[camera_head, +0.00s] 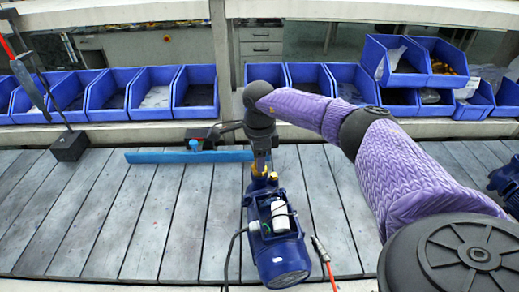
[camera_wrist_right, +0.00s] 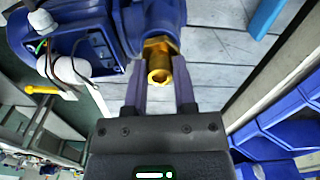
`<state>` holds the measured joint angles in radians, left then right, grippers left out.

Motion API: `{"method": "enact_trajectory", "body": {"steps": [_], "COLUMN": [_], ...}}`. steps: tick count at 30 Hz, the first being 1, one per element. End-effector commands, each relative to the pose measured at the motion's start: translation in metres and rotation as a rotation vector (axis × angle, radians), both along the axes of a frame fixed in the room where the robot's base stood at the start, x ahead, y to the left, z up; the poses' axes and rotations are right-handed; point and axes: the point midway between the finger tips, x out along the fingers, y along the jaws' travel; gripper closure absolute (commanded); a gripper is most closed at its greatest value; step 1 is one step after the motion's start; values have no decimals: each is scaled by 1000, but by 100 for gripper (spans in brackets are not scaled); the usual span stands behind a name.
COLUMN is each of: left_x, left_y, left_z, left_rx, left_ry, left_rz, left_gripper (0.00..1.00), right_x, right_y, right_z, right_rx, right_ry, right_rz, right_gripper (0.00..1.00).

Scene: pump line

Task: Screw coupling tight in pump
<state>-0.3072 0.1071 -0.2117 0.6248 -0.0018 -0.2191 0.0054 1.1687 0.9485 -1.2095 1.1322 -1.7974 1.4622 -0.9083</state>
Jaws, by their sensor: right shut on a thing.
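The blue pump (camera_head: 280,250) lies on the grey slatted table in the head view, with its motor end toward me. Its blue body also shows at the top of the right wrist view (camera_wrist_right: 95,20). The brass coupling (camera_wrist_right: 158,70) sits at the pump's port, in line with a brass hex part against the blue body. My right gripper (camera_head: 260,166) reaches down over the pump's far end. In the wrist view its two fingers stand on either side of the coupling and are shut on it. How deep the coupling's thread sits is hidden. My left gripper is not in view.
A blue strip (camera_head: 160,157) lies behind the pump. A black block (camera_head: 70,146) with a thin stand is at the left. Blue bins (camera_head: 153,94) line the back. A cable and a red-tipped tool (camera_head: 321,250) lie beside the pump. The table's left is mostly clear.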

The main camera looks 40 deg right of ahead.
Motion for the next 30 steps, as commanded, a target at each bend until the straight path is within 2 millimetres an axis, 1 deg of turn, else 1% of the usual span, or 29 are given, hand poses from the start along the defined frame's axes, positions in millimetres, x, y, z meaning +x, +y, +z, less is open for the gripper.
{"method": "enact_trajectory", "body": {"steps": [2,4,7,10,18,20,21,24,30], "left_x": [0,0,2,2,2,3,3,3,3], "left_y": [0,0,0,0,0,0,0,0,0], "left_z": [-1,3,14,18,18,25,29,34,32], "left_rx": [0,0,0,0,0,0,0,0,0], "left_ry": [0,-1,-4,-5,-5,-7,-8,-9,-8], "left_rz": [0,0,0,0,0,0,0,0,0], "left_gripper": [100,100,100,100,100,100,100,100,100], "right_x": [0,-1,-1,-1,-1,-1,-1,-1,0], "right_y": [0,0,1,0,0,0,1,1,0], "right_z": [-1,1,3,1,0,2,3,1,-1], "right_rx": [0,0,1,0,-1,-1,0,-1,0], "right_ry": [2,2,3,3,3,3,2,3,2], "right_rz": [1,-31,-180,-283,-315,-390,-454,-573,-599], "right_gripper": [100,100,100,100,100,100,100,100,100]}}
